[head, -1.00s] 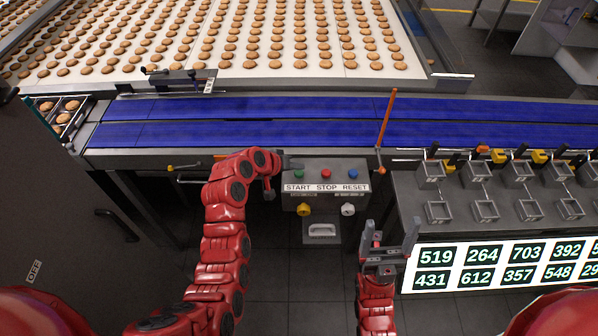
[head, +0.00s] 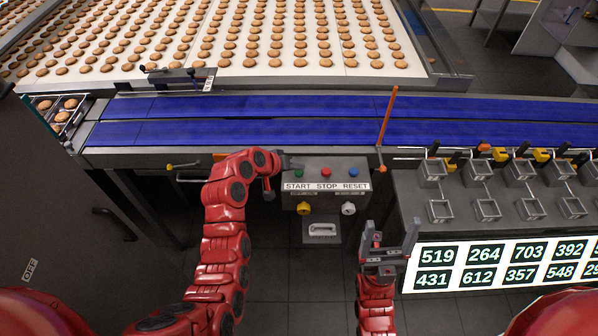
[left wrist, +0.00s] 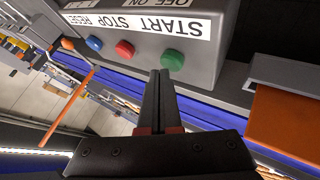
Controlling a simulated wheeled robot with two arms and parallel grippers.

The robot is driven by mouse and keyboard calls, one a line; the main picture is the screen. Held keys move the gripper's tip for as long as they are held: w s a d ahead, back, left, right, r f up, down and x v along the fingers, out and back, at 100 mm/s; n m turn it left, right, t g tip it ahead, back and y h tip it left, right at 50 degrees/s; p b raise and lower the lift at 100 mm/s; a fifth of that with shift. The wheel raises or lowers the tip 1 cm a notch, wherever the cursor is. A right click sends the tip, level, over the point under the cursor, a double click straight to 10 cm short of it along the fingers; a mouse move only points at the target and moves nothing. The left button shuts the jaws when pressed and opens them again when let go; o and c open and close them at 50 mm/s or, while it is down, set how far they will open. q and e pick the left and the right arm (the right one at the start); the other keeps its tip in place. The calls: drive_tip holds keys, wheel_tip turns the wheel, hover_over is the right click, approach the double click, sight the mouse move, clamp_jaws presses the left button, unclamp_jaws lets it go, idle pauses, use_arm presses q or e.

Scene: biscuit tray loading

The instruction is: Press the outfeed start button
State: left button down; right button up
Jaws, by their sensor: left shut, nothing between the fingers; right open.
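The grey control box (head: 326,204) has a green button (head: 299,173) above START, a red button (head: 325,173) above STOP and a blue button (head: 353,173) above RESET. My left gripper (head: 287,162) is shut and empty, just left of and behind the green button. In the left wrist view, its closed fingertips (left wrist: 161,76) are right beside the green button (left wrist: 172,61); I cannot tell whether they touch. The red button (left wrist: 125,49) and blue button (left wrist: 94,43) are farther left there. My right gripper (head: 390,238) is open and empty, front right of the box.
The blue conveyor (head: 250,132) runs behind the box, with an orange post (head: 387,130) at its front edge. A biscuit-covered white belt (head: 300,70) is beyond. A rack with small metal holders (head: 487,209) stands right. A yellow knob (head: 304,208) is on the box front.

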sight(297, 173)
use_arm(q)
drive_tip(key=shift+f+b, duration=0.45)
drive_tip(key=shift+f, duration=0.1)
idle(0.7)
drive_tip(key=shift+r, duration=0.95)
drive_tip(key=shift+r+p, duration=0.15)
drive_tip(key=shift+p, duration=0.2)
drive_tip(key=shift+r+p, duration=0.75)
drive_tip(key=shift+r, duration=1.7)
drive_tip(key=shift+f, duration=0.1)
